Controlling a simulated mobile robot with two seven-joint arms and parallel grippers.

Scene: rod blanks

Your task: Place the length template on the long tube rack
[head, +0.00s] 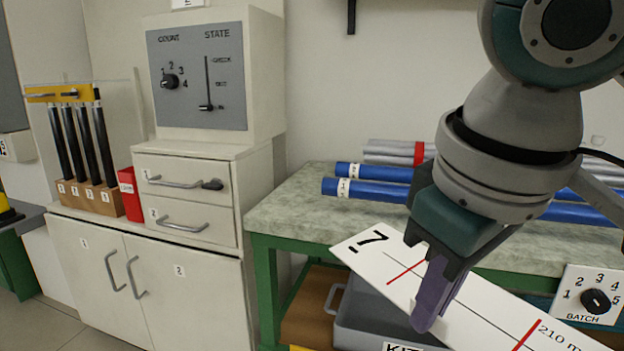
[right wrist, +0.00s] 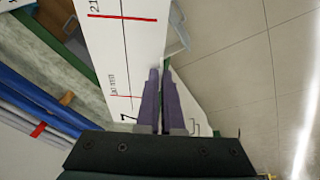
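The length template (head: 373,258) is a white board with red cross lines, a black 7 and a "210 mm" mark. It slants across the lower right of the head view and shows in the right wrist view (right wrist: 118,50). My right gripper (head: 432,298) has purple fingers close together at the template's edge (right wrist: 161,100), apparently shut on it in front of the bench. Long blue tubes (head: 375,190) with white labels lie on the bench. Their support is mostly hidden, and I cannot tell which thing is the long tube rack. My left gripper is out of view.
The green-framed bench (head: 300,205) also carries grey tubes with a red band (head: 385,150). Below is a grey bin (head: 365,325). At left, a wooden block (head: 88,195) holds upright black rods under a yellow bar, beside a red box (head: 130,193) and drawers (head: 185,186).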

